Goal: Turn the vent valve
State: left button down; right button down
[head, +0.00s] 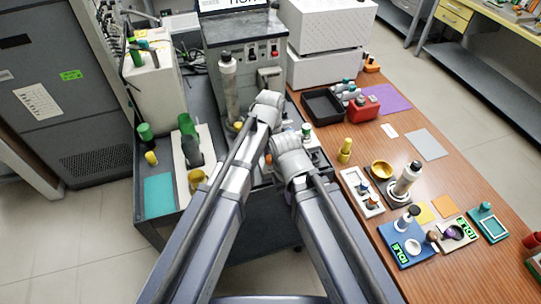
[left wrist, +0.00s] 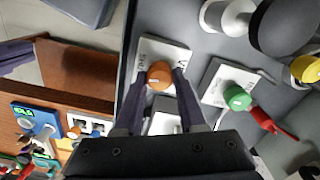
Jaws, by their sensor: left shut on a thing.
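In the left wrist view, an orange knob (left wrist: 160,75) stands on a white plate (left wrist: 152,48) with dark lettering too small to read. It appears to be the vent valve. My left gripper (left wrist: 158,80) has its two dark fingers on either side of the knob and is shut on it. In the head view my left wrist hides most of this spot; a bit of orange (head: 268,158) shows between my arms. My right arm comes in beside the left one, and its jaws are hidden.
A wooden table (head: 420,95) with small stations is at right. A grey machine (head: 240,55) stands behind. Green and yellow bottles stand at left.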

pick_arm(q)
jog(key=n, duration=0.4)
jog(key=shift+n, duration=0.3)
jog(key=n, duration=0.3)
jog(key=shift+n, duration=0.4)
jog(key=n, duration=0.3)
jog(key=shift+a, duration=0.1)
jog(key=shift+n, duration=2.1)
jog(key=c, duration=0.5)
grip_release()
jog(key=shift+r, duration=0.15)
